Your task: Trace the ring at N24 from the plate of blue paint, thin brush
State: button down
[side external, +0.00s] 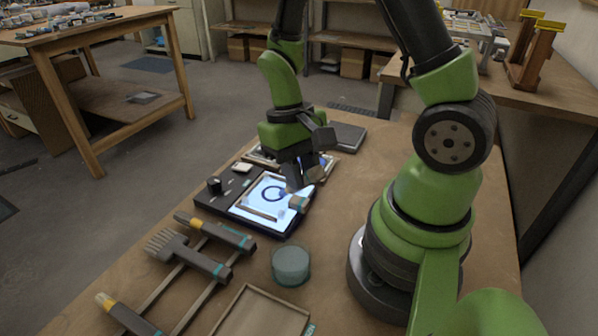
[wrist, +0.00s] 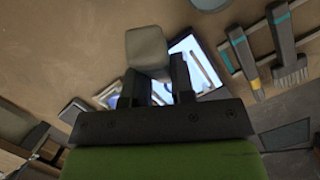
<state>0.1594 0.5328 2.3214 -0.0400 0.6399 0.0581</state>
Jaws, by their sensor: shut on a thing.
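My gripper (side external: 292,178) is over the far right part of a lit panel (side external: 256,206), shut on a grey block-like handle (side external: 299,203). The handle's pale blunt end (wrist: 147,48) fills the space between the fingers in the wrist view. I take it for the brush; its tip is hidden, so I cannot tell whether it is thin or touches anything. A dark blue ring (side external: 266,194) shows on the bright panel, left of my gripper. I cannot read an N24 label. The plate of blue paint is not clearly seen; a bluish patch lies behind the fingers.
A rack at the front left holds brush-like tools, including a wide-bristled one (side external: 186,254) and one with a yellow end (side external: 125,313). A round grey-green container (side external: 290,265) and a wooden frame (side external: 262,314) stand nearby. A dark flat slab (side external: 346,137) lies behind the gripper.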

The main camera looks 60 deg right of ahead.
jog(key=shift+r, duration=0.1)
jog(key=shift+r, duration=2.45)
